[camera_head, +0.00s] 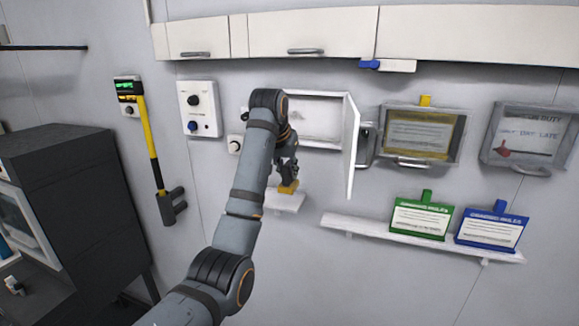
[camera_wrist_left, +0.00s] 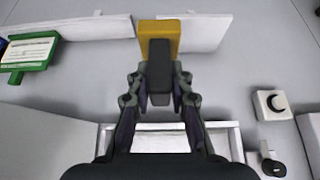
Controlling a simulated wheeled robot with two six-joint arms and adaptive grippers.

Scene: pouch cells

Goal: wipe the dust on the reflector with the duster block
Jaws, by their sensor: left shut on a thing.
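My left gripper (camera_head: 287,168) is shut on the duster block, a yellow block (camera_head: 288,187) with a dark grip. In the left wrist view the gripper (camera_wrist_left: 161,90) has its fingers on both sides of the dark grip, and the yellow part (camera_wrist_left: 165,28) points away from me. The block is at a small white wall shelf (camera_head: 283,203), below an open white wall box (camera_head: 312,117). I cannot tell whether the block touches the shelf. No reflector or dust can be made out for certain; my arm hides part of the box. My right gripper is not in view.
The box's open door (camera_head: 351,146) juts out just right of my gripper. A long shelf (camera_head: 345,226) holds a green sign (camera_head: 421,217) and a blue sign (camera_head: 491,230). A control panel (camera_head: 199,109) is at left, and white cabinets (camera_head: 430,35) run above.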

